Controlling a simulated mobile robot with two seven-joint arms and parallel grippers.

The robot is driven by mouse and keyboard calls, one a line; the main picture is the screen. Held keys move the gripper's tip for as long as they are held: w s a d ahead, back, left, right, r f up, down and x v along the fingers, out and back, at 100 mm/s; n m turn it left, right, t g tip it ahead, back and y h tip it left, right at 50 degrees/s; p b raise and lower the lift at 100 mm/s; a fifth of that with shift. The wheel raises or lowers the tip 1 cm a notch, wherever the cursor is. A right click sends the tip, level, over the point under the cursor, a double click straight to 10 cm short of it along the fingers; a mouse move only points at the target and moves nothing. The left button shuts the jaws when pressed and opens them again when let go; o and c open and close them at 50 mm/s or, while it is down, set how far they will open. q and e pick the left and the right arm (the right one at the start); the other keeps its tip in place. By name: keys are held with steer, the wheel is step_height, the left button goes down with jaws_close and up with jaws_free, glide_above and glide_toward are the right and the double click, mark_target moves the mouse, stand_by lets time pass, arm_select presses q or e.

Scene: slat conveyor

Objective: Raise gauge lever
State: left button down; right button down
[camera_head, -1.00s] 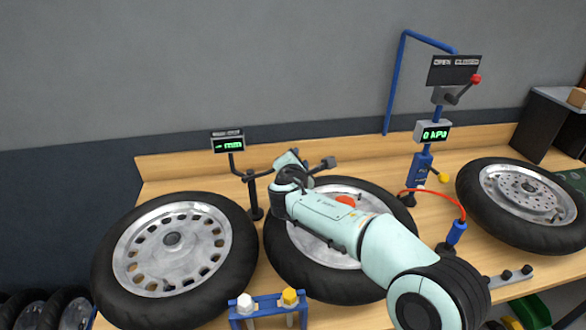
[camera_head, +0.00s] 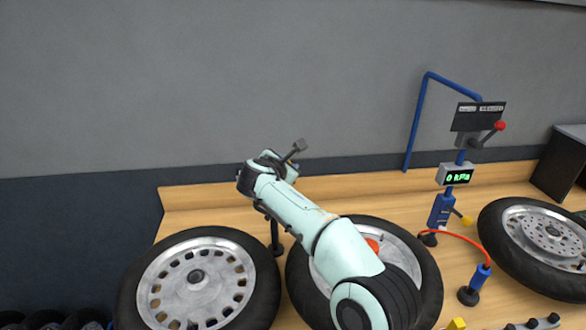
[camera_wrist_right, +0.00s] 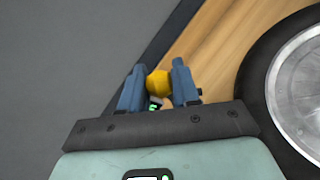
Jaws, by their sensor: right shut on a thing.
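My right gripper (camera_wrist_right: 159,75) is shut on a yellow knob (camera_wrist_right: 158,85), with a blue finger on each side of it. I take this knob to be the gauge lever's handle. In the head view my right gripper (camera_head: 268,164) is high over the back of the bench, in front of the gauge. The gauge's dark stand (camera_head: 275,232) shows below the arm; its display is hidden there. A few green display marks (camera_wrist_right: 154,106) show below the knob in the wrist view. A dark bar with a block end (camera_head: 298,147) slants up right beside the gripper. My left gripper is out of view.
A spoked wheel (camera_head: 150,285) lies at the left, another wheel (camera_head: 428,275) under my arm, a third (camera_head: 490,235) at the right. A blue pressure post (camera_head: 441,210) with a 0 kPa display (camera_head: 456,176) and red-knobbed lever (camera_head: 500,126) stands right of centre.

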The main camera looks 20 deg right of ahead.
steer(key=shift+w+a+r, duration=0.1)
steer(key=shift+r, duration=0.05)
stand_by(0.3)
steer(key=c, duration=1.2)
jaws_free()
steer(key=o, duration=0.4)
steer(key=shift+w, duration=0.1)
steer(key=shift+c, duration=0.2)
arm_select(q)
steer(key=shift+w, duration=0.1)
arm_select(e)
steer(key=shift+w, duration=0.1)
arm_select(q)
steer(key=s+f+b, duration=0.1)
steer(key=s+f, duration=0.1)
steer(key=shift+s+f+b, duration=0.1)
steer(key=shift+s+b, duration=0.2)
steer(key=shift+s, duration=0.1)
arm_select(e)
steer(key=v, duration=1.3)
steer(key=shift+a, duration=0.3)
